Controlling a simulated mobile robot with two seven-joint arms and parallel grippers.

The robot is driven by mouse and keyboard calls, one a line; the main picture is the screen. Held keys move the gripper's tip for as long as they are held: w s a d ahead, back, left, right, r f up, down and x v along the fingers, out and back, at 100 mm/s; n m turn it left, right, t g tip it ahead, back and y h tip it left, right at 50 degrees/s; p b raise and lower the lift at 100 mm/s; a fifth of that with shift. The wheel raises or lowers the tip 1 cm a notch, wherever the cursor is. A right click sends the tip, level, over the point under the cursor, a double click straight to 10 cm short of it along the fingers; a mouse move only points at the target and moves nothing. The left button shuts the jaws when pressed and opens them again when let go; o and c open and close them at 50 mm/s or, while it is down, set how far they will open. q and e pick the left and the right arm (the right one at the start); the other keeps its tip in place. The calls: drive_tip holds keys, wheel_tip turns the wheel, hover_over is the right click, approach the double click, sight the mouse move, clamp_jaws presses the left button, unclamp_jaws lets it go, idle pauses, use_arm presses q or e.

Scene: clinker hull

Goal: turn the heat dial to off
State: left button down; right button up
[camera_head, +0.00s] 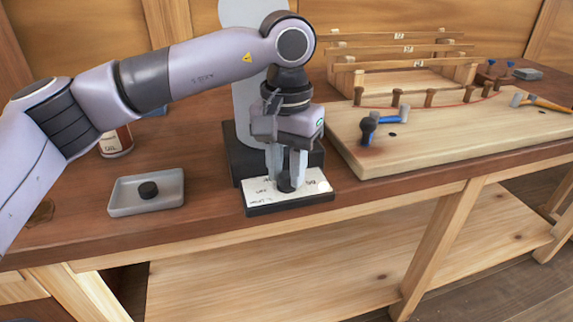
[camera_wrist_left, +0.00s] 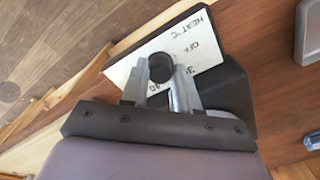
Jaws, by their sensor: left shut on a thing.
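The heat dial (camera_wrist_left: 160,67) is a dark round knob on a white panel (camera_head: 262,197) with handwritten marks, on the front of a black base. In the left wrist view the panel (camera_wrist_left: 205,38) reads "HEAT °C" and "OFF", with numbers partly hidden by the fingers. My left gripper (camera_head: 288,186) points down over the panel, its two fingers shut on the dial, one on each side; it also shows in the left wrist view (camera_wrist_left: 158,88). Any pointer mark on the dial cannot be made out. My right gripper is not in view.
A grey tray (camera_head: 120,208) holding a small dark round piece (camera_head: 148,189) stands left of the panel. A wooden board (camera_head: 460,140) with pegs and a blue-handled tool (camera_head: 383,119) lies to the right. A labelled can (camera_head: 116,142) stands behind my left arm.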

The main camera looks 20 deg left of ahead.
use_arm(q)
drive_tip(key=n, duration=0.5)
drive_tip(key=shift+p, duration=0.3)
drive_tip(key=n, duration=0.6)
drive_tip(key=shift+w+n, duration=0.1)
drive_tip(key=shift+n, duration=0.2)
drive_tip(key=n, duration=1.1)
drive_tip(key=shift+n, duration=0.5)
drive_tip(key=c, duration=0.8)
unclamp_jaws()
drive_tip(key=shift+c, duration=0.2)
